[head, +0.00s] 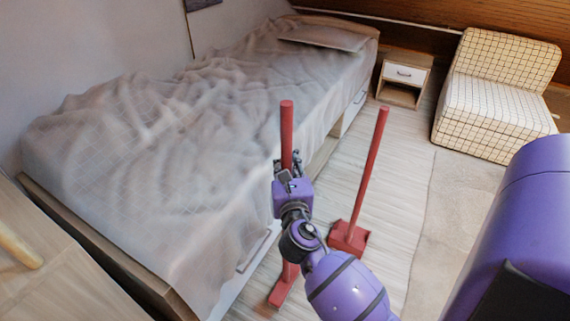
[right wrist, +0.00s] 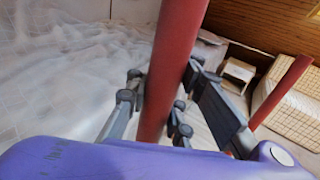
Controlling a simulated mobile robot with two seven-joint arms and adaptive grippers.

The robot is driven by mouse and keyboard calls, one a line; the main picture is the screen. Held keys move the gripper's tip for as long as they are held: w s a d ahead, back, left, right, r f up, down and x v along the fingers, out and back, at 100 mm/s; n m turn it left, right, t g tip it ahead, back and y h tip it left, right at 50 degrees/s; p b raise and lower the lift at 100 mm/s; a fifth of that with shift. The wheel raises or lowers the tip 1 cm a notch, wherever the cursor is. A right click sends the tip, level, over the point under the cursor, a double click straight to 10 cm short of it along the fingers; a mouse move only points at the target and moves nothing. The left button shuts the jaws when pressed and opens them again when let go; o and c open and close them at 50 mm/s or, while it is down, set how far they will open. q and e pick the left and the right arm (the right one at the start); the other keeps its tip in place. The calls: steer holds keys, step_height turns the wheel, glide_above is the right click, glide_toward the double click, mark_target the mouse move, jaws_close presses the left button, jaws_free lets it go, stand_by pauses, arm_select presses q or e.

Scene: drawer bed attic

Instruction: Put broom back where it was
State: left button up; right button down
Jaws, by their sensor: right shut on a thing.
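A red broom (head: 287,130) with a long straight handle and a narrow red foot stands nearly upright beside the bed. My right gripper (head: 287,168) is shut on its handle, below the top end. In the right wrist view the handle (right wrist: 178,60) passes between the fingers of the right gripper (right wrist: 165,85). Part of the lower handle is hidden behind my gripper and arm. The foot is low, at or close to the floor; I cannot tell if it touches. My left gripper is not in view.
A second red long-handled tool (head: 369,170), with a boxy base, stands on the floor to the right, tilted slightly. The bed (head: 160,150) lies left. A nightstand (head: 403,76) and checked chair (head: 497,95) stand at the back. Floor right of the second tool is clear.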

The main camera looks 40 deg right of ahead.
steer(key=shift+r, duration=0.15)
steer(key=c, duration=1.5)
jaws_free()
steer(key=shift+f, duration=0.2)
steer(key=shift+c, duration=0.2)
steer(key=shift+r, duration=0.1)
steer(key=v, duration=1.2)
steer(key=s+a+f+m+g+y, duration=0.2)
steer(key=s+f+m+y, duration=0.1)
steer(key=s+f+m, duration=0.5)
steer(key=s+a+f+m+g+y, duration=0.2)
steer(key=s+f+m+g, duration=0.3)
steer(key=f, duration=0.6)
steer(key=s+a+f+m+y, duration=0.1)
steer(key=s+a+f+m, duration=0.1)
steer(key=s+m, duration=0.3)
steer(key=s+a+f+m+g+y, duration=0.1)
steer(key=s+a+f+m+y, duration=0.1)
steer(key=s+m, duration=0.4)
steer(key=s+a+f+m+y, duration=0.1)
steer(key=s+a+f+m, duration=0.2)
steer(key=s, duration=0.9)
steer(key=shift+s+a+f+m+g, duration=0.25)
steer(key=shift+s+f+m+g, duration=0.15)
steer(key=shift+m, duration=0.8)
